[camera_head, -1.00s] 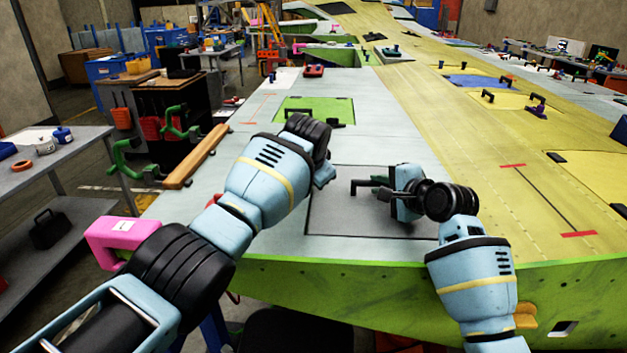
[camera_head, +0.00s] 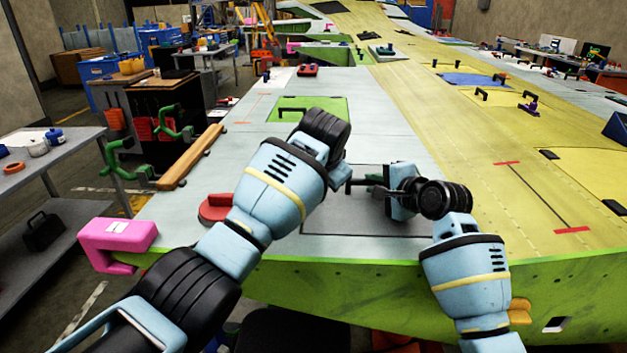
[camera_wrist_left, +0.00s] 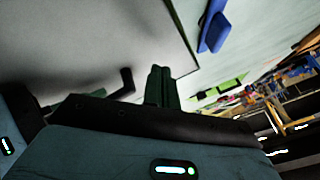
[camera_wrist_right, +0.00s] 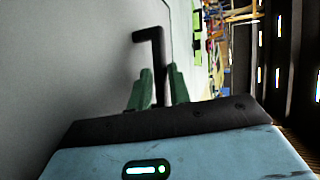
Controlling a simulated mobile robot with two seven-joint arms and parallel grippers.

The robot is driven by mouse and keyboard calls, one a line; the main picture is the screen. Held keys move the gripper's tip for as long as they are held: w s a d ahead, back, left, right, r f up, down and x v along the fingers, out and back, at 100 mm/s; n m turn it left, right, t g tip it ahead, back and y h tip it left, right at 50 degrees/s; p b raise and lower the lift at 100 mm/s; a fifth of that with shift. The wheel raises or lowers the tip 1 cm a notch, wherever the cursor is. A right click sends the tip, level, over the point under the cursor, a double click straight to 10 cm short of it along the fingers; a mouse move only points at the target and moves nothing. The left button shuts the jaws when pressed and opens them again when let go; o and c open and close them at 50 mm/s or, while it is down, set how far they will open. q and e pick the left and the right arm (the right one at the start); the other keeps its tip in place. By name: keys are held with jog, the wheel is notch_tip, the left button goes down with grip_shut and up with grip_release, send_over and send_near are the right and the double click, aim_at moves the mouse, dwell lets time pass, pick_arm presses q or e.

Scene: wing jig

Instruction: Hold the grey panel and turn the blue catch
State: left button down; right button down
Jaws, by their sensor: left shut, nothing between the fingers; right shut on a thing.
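The grey panel (camera_head: 335,222) lies in the wing's near end, partly behind both my arms; it also fills much of the left wrist view (camera_wrist_left: 90,40). My right gripper (camera_head: 374,184) is shut on the panel's black handle (camera_wrist_right: 150,48), whose bar passes between the fingers in the right wrist view (camera_wrist_right: 158,90). The blue catch (camera_wrist_left: 212,26) is on the pale skin just beyond the panel's edge. My left gripper (camera_wrist_left: 162,88) is shut and empty, over the panel near that edge, apart from the catch. In the head view my left arm hides its fingertips and the catch.
A red object (camera_head: 215,208) and a pink clamp (camera_head: 118,242) sit at the wing's near left edge. A green panel (camera_head: 308,110) with a black handle lies farther up the wing. Green clamps (camera_head: 173,123) and a wooden bar (camera_head: 190,158) are at the left edge.

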pick_arm(q)
jog(key=c, duration=2.1)
grip_release()
jog(key=s+r, duration=0.1)
jog(key=r, duration=0.1)
jog(key=s+d+r, duration=0.1)
jog(key=r, duration=0.1)
jog(key=s+d+r, duration=0.1)
jog(key=s+r, duration=0.1)
jog(key=shift+d, duration=0.1)
